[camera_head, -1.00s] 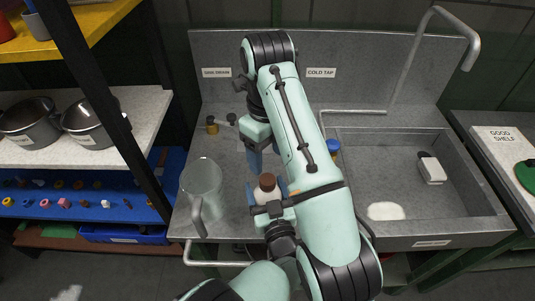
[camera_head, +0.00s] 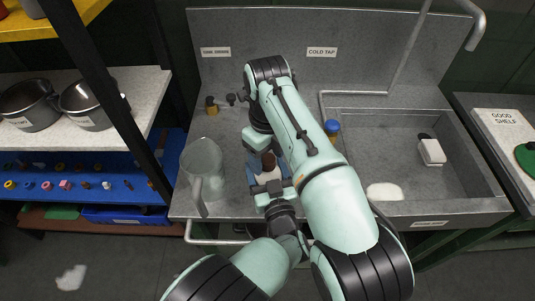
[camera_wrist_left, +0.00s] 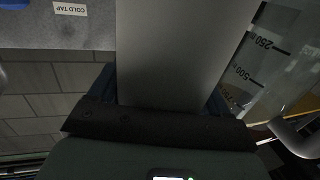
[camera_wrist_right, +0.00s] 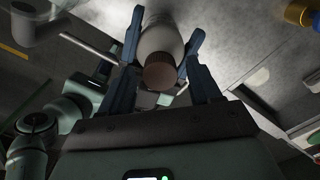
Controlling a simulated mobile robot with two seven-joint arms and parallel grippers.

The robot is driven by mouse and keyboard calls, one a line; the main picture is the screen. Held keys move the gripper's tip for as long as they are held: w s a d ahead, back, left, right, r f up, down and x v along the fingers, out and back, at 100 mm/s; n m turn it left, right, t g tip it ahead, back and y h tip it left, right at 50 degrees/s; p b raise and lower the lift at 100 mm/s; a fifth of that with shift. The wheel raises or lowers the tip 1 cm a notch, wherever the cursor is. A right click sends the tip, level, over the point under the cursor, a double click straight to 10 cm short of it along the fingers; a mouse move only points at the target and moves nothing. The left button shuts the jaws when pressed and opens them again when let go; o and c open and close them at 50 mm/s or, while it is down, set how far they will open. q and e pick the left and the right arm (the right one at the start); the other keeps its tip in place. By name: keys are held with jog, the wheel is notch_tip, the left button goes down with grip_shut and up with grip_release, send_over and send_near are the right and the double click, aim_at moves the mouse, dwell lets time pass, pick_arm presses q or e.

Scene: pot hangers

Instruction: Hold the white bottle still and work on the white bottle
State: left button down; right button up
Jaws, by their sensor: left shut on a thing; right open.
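The white bottle (camera_head: 267,173) with a brown cap (camera_head: 268,160) is at the counter's front, right of the clear jug (camera_head: 204,170). My left gripper (camera_head: 268,180) is shut on its body from the near side; in the left wrist view the bottle's grey-looking side (camera_wrist_left: 175,50) fills the middle. My right gripper (camera_head: 265,153) points down from above. In the right wrist view the brown cap (camera_wrist_right: 160,72) lies between my open right fingers (camera_wrist_right: 160,82), with room on both sides. My right arm partly hides the bottle, and whether its base touches the counter is unclear.
The backsplash (camera_head: 265,30) stands behind. A shelf with pots (camera_head: 90,98) is at left.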

jog(key=shift+f, duration=0.1)
jog(key=c, duration=1.1)
jog(key=shift+c, duration=0.2)
